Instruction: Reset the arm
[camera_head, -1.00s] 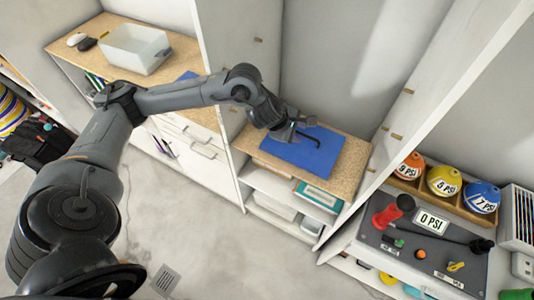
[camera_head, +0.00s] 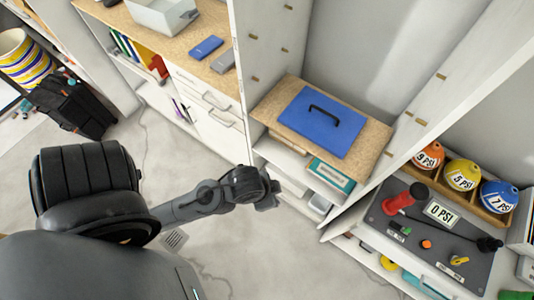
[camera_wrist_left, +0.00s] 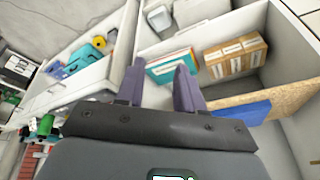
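My left arm comes in from the left in the head view, with its gripper (camera_head: 267,190) in front of the shelving, low and to the left of the wooden shelf (camera_head: 372,137). In the left wrist view the two fingers of this gripper (camera_wrist_left: 160,68) are apart with nothing between them. A blue panel (camera_head: 310,128) with a black handle (camera_head: 323,113) lies flat on the wooden shelf, clear of the gripper. The panel's edge also shows at the right of the left wrist view (camera_wrist_left: 238,114). My right gripper is in neither view.
A teal book or box (camera_head: 331,174) sits on the shelf below. At right, a grey panel (camera_head: 425,250) carries a red knob and a 0 PSI label, near orange, yellow and blue balls. A clear bin (camera_head: 165,14) stands at upper left. Floor space is open.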

